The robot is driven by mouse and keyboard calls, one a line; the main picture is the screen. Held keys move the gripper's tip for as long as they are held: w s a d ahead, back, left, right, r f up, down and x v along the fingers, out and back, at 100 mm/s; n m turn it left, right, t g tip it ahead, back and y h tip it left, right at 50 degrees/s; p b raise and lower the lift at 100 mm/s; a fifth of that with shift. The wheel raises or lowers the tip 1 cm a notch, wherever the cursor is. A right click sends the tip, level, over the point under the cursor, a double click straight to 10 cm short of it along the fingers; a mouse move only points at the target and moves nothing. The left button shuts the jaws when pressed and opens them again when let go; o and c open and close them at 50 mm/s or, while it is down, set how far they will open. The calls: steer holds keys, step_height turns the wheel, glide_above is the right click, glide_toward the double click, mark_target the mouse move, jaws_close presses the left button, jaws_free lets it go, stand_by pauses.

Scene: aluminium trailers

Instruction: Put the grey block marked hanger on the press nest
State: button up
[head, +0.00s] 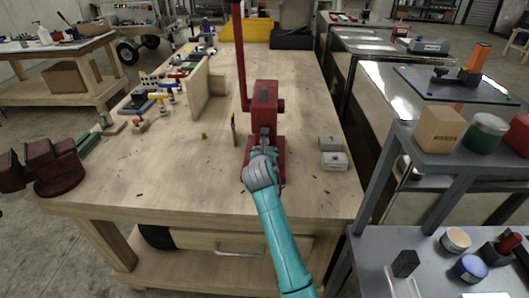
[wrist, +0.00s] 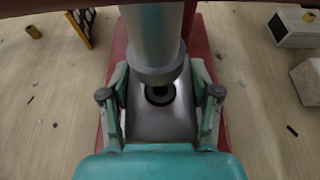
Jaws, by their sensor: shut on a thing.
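The red press (head: 265,98) stands on the wooden bench, with its long lever raised. My gripper (wrist: 160,98) reaches into the press from the front, low over its red base (wrist: 196,150). Its two fingers are shut on the sides of a grey block (wrist: 150,127) under the press's grey ram (wrist: 153,40). A dark round ring shows on the block's top just below the ram. No marking is readable on the block. The press nest is hidden under the block and gripper, so I cannot tell whether the block touches it. In the head view my gripper (head: 264,152) hides the block.
Two pale grey blocks (head: 333,160) lie on the bench right of the press. A small yellow piece (wrist: 33,31) and a thin yellow-and-black upright part (wrist: 80,29) are to its left. A wooden board (head: 207,85) and hand tools stand farther left. The front bench top (head: 130,180) is mostly clear.

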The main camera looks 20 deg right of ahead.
steer(key=shift+f, duration=0.1)
steer(key=o, duration=1.6)
steer(key=shift+r, duration=0.2)
steer(key=v, duration=1.2)
steer(key=shift+s+f, duration=0.1)
